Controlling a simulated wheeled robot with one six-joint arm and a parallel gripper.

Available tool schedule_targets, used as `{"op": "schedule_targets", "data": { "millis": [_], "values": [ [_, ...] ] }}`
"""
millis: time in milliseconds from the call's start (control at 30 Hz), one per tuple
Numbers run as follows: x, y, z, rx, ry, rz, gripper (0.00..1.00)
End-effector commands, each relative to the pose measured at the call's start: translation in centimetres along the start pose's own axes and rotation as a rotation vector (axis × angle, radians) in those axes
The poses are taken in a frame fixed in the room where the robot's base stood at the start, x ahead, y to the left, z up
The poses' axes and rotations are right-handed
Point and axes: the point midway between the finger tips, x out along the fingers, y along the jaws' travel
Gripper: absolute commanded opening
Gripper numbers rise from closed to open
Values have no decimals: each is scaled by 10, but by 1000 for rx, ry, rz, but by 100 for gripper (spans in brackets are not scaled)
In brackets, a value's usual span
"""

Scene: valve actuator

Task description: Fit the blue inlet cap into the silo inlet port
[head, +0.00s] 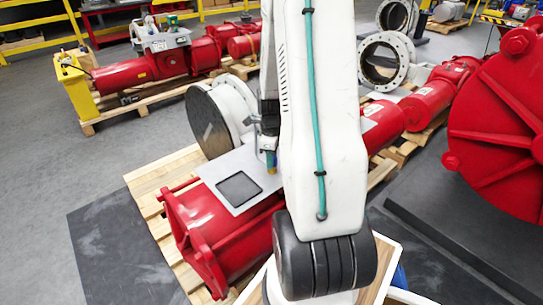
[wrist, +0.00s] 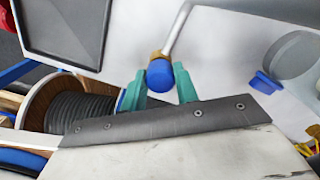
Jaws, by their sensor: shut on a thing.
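In the wrist view my gripper (wrist: 161,83) has its two green fingers on either side of the blue cap (wrist: 159,74), shut on it. A brass collar (wrist: 157,56) sits directly behind the cap, at the end of a bent silver pipe (wrist: 178,28). The cap lines up with the collar; I cannot tell whether it is seated in it or only against it. No port is clearly marked as the silo inlet. In the head view my white arm hides most of the gripper, and the cap cannot be made out clearly.
A red actuator (head: 216,228) lies on a wooden pallet (head: 150,190), with a grey plate (head: 212,171) on top. A second blue part (wrist: 262,82) sits by a grey disc (wrist: 292,54) at right. A cable reel (wrist: 78,108) is at left. Large red housing (head: 498,130) stands right.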

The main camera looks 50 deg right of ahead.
Motion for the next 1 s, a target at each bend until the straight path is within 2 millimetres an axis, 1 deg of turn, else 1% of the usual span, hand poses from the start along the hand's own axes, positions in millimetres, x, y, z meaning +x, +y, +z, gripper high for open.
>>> {"op": "schedule_targets", "data": {
  "millis": [33,67,100,133,367,467,567,800,900,1000],
  "values": [
    [2,0,0,0,0,1,8],
    [1,0,0,0,0,0,38],
    [1,0,0,0,0,0,50],
    [1,0,0,0,0,0,56],
    [1,0,0,0,0,0,56],
    [-3,0,0,0,0,-1,56],
    [-15,-1,0,0,-1,-4,56],
    [-56,0,0,0,-2,-4,56],
    [-68,0,0,0,-1,-2,56],
    [-75,0,0,0,-1,-1,56]
  ]
}}
